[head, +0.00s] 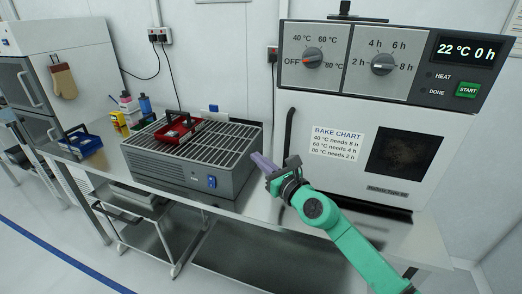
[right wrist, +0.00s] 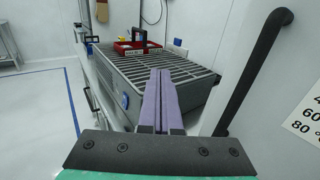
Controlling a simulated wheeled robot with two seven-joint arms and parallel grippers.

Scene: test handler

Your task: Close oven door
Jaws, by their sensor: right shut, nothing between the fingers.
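The white oven (head: 345,190) stands on the bench at the right of the head view. Its door (head: 310,180) looks flush with the front, with a small dark window (head: 403,155) and a bake chart on it. The black door handle (head: 289,133) runs upright along the door's left edge; it also shows at the right of the right wrist view (right wrist: 258,62). My right gripper (head: 260,161) is shut and empty, its purple fingers pointing left, below and left of the handle and apart from it. The fingers also show in the right wrist view (right wrist: 160,90). My left gripper is out of view.
A grey slatted unit (head: 185,170) stands left of the oven, close to my fingers, with a red tray (head: 178,131) on top. A blue bin (head: 82,146) and bottles stand farther left. Bare bench top (head: 268,205) lies in front of the oven.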

